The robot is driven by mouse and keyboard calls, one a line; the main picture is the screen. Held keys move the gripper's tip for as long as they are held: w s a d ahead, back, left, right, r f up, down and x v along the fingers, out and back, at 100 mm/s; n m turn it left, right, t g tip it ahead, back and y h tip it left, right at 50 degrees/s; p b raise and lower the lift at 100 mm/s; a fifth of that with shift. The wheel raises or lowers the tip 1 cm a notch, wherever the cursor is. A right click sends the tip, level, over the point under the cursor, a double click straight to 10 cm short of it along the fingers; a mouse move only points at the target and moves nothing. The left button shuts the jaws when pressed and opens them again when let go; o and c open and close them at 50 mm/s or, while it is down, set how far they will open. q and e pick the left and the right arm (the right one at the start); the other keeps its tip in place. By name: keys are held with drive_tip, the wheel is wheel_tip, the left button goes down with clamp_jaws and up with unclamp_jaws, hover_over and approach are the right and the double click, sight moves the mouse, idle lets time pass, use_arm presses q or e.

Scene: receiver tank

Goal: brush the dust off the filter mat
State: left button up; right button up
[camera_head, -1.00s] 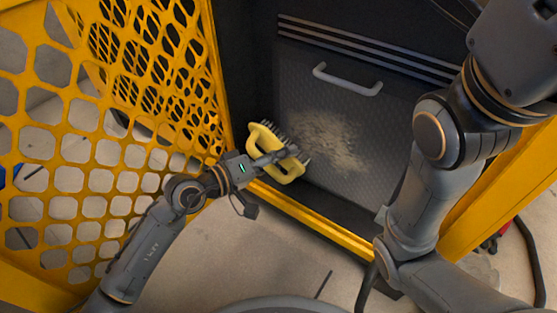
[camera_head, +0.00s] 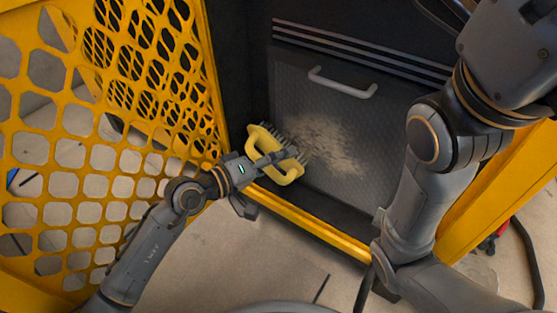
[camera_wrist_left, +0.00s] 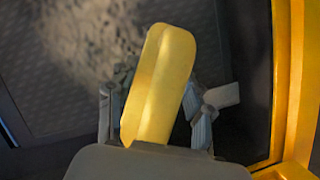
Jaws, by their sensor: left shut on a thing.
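The grey filter mat (camera_head: 365,125) stands in the dark opening of the yellow housing. A pale tan dust patch (camera_head: 328,142) covers its left middle part; the dust also shows in the left wrist view (camera_wrist_left: 92,45). My left gripper (camera_head: 272,159) is shut on the yellow brush (camera_head: 290,173), whose dark bristles face the mat at the left edge of the dust. I cannot tell whether the bristles touch the mat. In the left wrist view the brush back (camera_wrist_left: 160,85) sits between the fingers. My right arm is at the right; its gripper is out of view.
A yellow perforated door (camera_head: 85,185) stands open at the left. The mat has a grey handle (camera_head: 343,82) near its top, with slats (camera_head: 360,50) above. A yellow sill (camera_head: 315,225) runs along the bottom. A dark hose (camera_head: 533,262) lies at the lower right.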

use_arm(q)
drive_tip(key=shift+w+d, duration=0.25)
drive_tip(key=shift+w, duration=0.15)
